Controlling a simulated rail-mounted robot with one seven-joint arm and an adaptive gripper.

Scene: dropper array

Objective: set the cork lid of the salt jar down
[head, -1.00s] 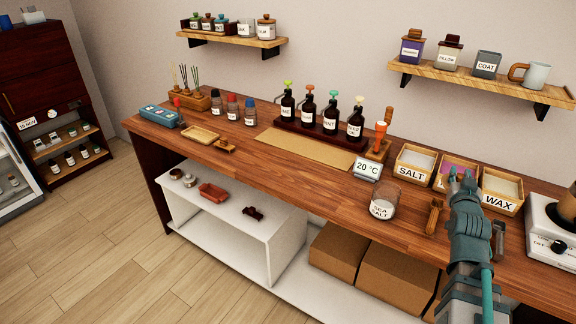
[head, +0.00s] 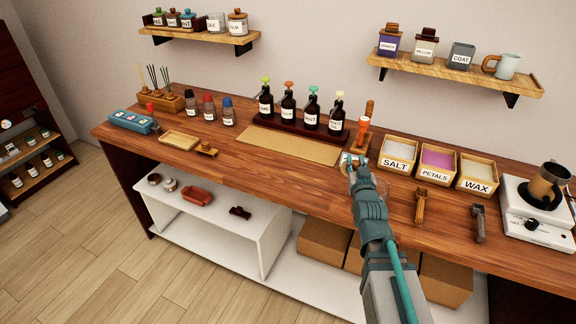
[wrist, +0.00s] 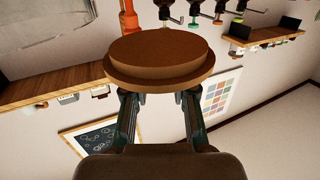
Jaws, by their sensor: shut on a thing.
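My gripper (wrist: 160,98) is shut on the cork lid (wrist: 160,58), a round brown disc with a stepped rim, in the wrist view. The two fingers press on it from either side, and the lid is clear of any surface there. In the head view my gripper (head: 352,162) is over the counter, between the thermometer stand and the front edge; the lid is hard to make out there.
Boxes of salt (head: 397,154), petals (head: 436,163) and wax (head: 477,174) stand to the right. A wooden scoop (head: 420,205) lies near the front edge. Pump bottles (head: 310,108) stand behind, left. The counter (head: 270,174) is bare left of my gripper.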

